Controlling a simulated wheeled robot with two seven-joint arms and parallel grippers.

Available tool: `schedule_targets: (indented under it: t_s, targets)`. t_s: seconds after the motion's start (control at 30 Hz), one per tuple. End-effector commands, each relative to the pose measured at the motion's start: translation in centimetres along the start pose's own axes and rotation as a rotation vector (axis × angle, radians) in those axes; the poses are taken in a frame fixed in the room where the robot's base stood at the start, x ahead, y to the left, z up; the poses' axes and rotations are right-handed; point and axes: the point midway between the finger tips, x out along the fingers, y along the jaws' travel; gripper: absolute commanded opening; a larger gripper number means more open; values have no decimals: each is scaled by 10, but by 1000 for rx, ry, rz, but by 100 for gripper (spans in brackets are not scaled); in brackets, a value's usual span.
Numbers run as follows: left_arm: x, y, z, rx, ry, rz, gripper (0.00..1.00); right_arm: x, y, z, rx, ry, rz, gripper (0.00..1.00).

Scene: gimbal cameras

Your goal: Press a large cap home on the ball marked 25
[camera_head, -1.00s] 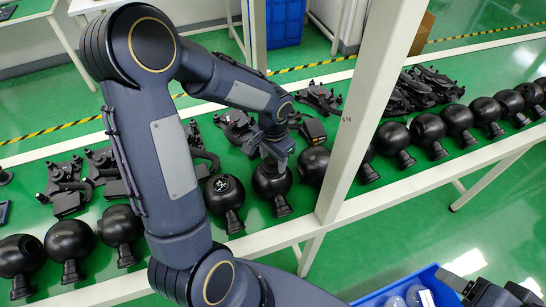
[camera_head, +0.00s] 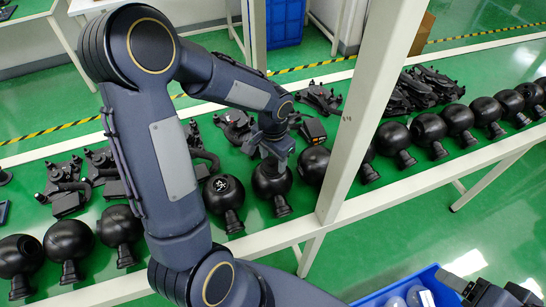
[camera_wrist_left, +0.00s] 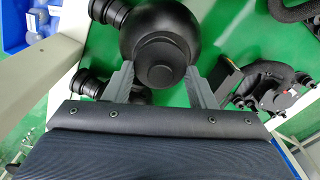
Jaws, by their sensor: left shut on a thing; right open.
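A black ball (camera_head: 271,186) with a neck stands in the row on the green table, under my left gripper (camera_head: 274,158). In the left wrist view this ball (camera_wrist_left: 187,25) carries a round dark cap (camera_wrist_left: 161,62) on its near face. The left fingers (camera_wrist_left: 162,84) are on either side of the cap, shut on it. Whether the cap is fully seated cannot be told. No number shows on this ball. The ball to its left (camera_head: 224,195) bears a white mark too small to read. My right gripper (camera_head: 492,292) is open and empty at the bottom right, partly cut off.
Several more black balls (camera_head: 457,119) line the table edge on both sides. Dark bracket parts (camera_head: 320,97) lie behind them. A white post (camera_head: 370,100) rises just right of the left gripper. A blue bin (camera_head: 437,283) with pale round pieces sits at the bottom right.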

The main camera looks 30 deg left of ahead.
Motion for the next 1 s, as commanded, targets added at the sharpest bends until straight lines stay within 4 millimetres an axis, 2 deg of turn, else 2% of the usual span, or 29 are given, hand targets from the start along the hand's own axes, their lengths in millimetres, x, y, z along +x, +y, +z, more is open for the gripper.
schedule_targets:
  t_s: [0.53,1.0]
  targets:
    - [0,0,0,0,0,0,30,2,1,1,0,0,0,66]
    - [12,0,0,0,-1,0,30,10,5,5,0,0,0,66]
